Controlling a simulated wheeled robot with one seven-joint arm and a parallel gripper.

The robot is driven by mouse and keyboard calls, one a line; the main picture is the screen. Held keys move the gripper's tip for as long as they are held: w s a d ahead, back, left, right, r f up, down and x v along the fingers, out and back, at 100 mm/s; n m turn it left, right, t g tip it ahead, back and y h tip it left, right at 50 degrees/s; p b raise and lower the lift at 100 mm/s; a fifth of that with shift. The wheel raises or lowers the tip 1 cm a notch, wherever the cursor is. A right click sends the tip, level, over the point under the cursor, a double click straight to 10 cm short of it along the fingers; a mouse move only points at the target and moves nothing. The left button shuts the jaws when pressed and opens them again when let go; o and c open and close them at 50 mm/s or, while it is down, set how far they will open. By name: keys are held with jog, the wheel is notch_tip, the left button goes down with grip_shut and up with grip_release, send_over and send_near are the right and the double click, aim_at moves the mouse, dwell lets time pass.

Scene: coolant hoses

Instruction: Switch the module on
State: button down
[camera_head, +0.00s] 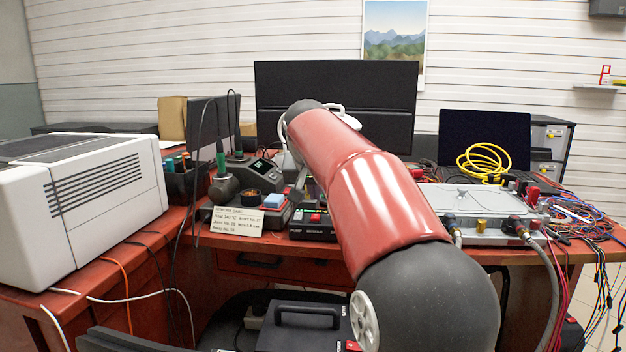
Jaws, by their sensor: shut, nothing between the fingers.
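The pump module (309,231) is a low black box with "PUMP MODULE" lettering on its front, near the bench's front edge. A red switch (315,217) shows on it, and its right part is hidden behind my red arm. I cannot tell the switch's position. My gripper (300,188) shows only in part, as a narrow grey shape pointing down just above and behind the module, left of my arm. It is shut and holds nothing that I can see. I cannot tell whether it touches the module.
A silver unit (480,199) with hose fittings stands right of my arm, with a grey hose (551,290) hanging from it. A paper card (237,221) and a soldering station (252,172) are left of the module. A white printer-like machine (80,200) fills the left. Loose cables crowd the right end.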

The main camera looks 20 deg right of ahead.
aim_at(315, 218)
jog(key=shift+s+a+f+b, duration=0.1)
jog(key=shift+s+f+b, duration=0.1)
jog(key=shift+f, duration=0.75)
jog(key=shift+s+a+f+b, duration=0.1)
jog(key=shift+f+b, duration=0.05)
jog(key=shift+f, duration=0.75)
jog(key=f+b, duration=0.1)
jog(key=b, duration=0.2)
jog(key=shift+s+f, duration=0.1)
jog(key=shift+f, duration=0.1)
jog(key=shift+r+t+p, duration=0.3)
jog(key=shift+r+p, duration=0.05)
jog(key=shift+r, duration=0.1)
jog(key=shift+r+p, duration=0.75)
